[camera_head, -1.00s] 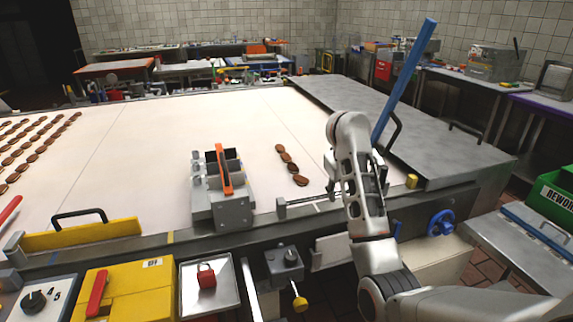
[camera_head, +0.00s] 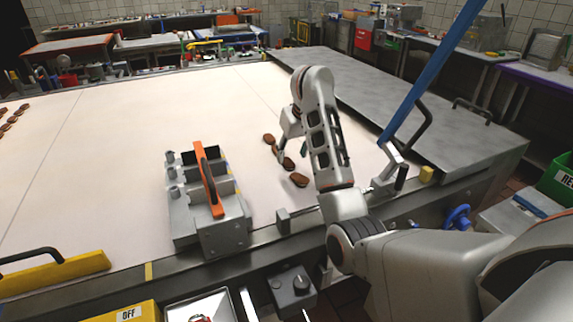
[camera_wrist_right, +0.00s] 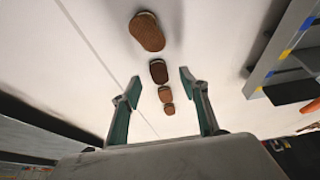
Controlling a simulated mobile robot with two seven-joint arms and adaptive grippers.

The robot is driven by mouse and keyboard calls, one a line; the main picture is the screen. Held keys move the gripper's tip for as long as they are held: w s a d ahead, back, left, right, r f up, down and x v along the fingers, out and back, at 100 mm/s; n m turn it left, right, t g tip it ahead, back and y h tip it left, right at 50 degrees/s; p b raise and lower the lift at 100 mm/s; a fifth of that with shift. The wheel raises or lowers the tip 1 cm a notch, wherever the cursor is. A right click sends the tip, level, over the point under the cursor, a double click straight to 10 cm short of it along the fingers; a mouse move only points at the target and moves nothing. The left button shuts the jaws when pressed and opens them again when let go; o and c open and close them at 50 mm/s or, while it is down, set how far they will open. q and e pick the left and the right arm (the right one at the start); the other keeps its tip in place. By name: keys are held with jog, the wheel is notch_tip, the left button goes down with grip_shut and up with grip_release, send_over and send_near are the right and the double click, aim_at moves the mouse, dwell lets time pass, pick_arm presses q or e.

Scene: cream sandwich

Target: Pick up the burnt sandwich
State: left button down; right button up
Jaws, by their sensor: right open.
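A short row of several round brown sandwiches (camera_head: 299,180) lies on the white belt beside my right gripper (camera_head: 283,148). In the right wrist view the row runs between and beyond the open fingers of the right gripper (camera_wrist_right: 160,84). A large reddish-brown sandwich (camera_wrist_right: 147,31) is at the top there. A darker brown sandwich (camera_wrist_right: 158,71) lies in line with the fingertips, and smaller-looking ones (camera_wrist_right: 165,94) follow below. Which one is burnt is hard to tell; the second looks darkest. The gripper is empty, and the arm hides part of the belt. My left gripper is out of view.
A grey metal fixture with an orange handle (camera_head: 208,180) stands left of the row. A grey metal cover (camera_head: 440,120) with black handles and a slanted blue bar (camera_head: 440,65) are at the right. The belt (camera_head: 110,150) is clear between the fixture and far-left sandwiches.

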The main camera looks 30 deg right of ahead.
aim_at(290, 164)
jog(key=x, duration=0.5)
jog(key=shift+w+d+b, duration=0.15)
jog(key=shift+d+b, duration=0.1)
jog(key=shift+b, duration=0.1)
jog(key=c, duration=0.9)
